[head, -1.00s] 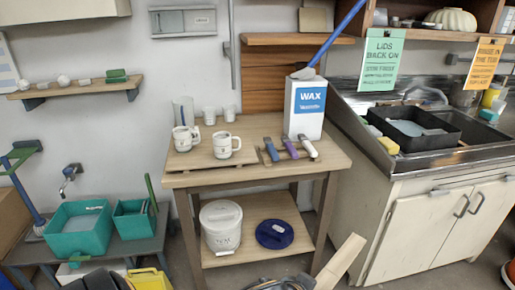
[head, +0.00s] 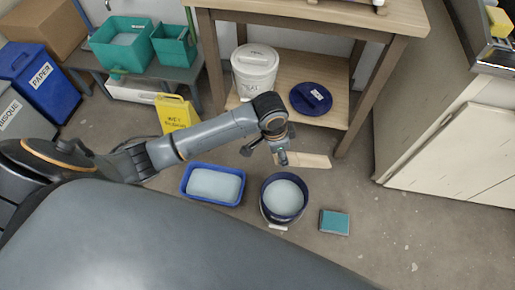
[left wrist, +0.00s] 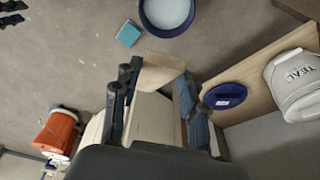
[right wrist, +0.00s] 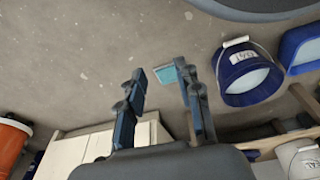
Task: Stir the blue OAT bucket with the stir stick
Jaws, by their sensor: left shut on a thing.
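The blue OAT bucket (head: 270,212) stands on the floor in the head view, full of pale glaze. It shows at the top of the left wrist view (left wrist: 146,22) and, with its white label and handle, in the right wrist view (right wrist: 232,82). My left gripper (head: 281,158) is shut on the wooden stir stick (head: 308,161), above and just behind the bucket. The stick points to the right, clear of the glaze, and shows between the fingers in the left wrist view (left wrist: 160,68). My right gripper (right wrist: 167,105) is open and empty in the right wrist view, out of the head view.
A blue tub (head: 213,202) of pale glaze sits left of the bucket; a teal block (head: 334,222) lies right of it. Behind, a table's lower shelf (head: 285,112) holds a white bucket (head: 255,80) and a blue lid (head: 311,98). Floor at right is clear.

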